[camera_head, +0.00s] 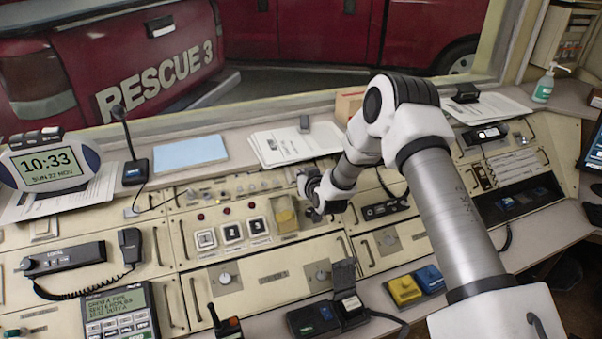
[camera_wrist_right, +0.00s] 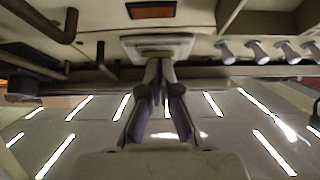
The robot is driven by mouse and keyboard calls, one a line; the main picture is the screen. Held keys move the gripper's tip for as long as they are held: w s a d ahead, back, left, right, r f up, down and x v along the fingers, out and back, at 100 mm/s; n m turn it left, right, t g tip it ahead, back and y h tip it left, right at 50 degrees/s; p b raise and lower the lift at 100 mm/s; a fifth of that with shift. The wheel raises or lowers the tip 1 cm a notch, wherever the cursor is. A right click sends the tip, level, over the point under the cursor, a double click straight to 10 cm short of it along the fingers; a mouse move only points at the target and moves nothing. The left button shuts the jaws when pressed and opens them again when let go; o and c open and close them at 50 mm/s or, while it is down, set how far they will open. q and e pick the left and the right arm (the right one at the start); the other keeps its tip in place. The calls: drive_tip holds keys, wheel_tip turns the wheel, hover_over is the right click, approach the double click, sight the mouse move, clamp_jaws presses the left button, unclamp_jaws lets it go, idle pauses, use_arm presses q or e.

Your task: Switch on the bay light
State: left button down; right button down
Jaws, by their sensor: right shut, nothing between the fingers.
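My right arm reaches over the console from the right. Its gripper shows as a dark shape in the head view (camera_head: 312,192), low over the panel just right of the numbered buttons; the arm hides its fingertips there. In the right wrist view the gripper (camera_wrist_right: 160,68) is shut and empty, its fingertips at the lower edge of a pale plate (camera_wrist_right: 158,47). I cannot tell whether they touch it. An orange-red rectangle (camera_wrist_right: 152,9) sits above that plate. I cannot tell which control is the bay light switch or whether it is on. My left gripper is out of view.
Numbered white buttons (camera_head: 232,232) and a yellowish cover (camera_head: 285,215) lie beside the gripper. Several round-ended levers (camera_wrist_right: 258,52) stand to the right in the wrist view. A desk microphone (camera_head: 135,170), papers (camera_head: 285,145) and a radio handset (camera_head: 225,326) are around.

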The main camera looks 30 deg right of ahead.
drive_tip(key=shift+s, duration=0.1)
drive_tip(key=shift+f+b, duration=0.5)
drive_tip(key=shift+b, duration=0.15)
drive_tip(key=shift+r+p, duration=0.7)
drive_tip(key=shift+r, duration=0.25)
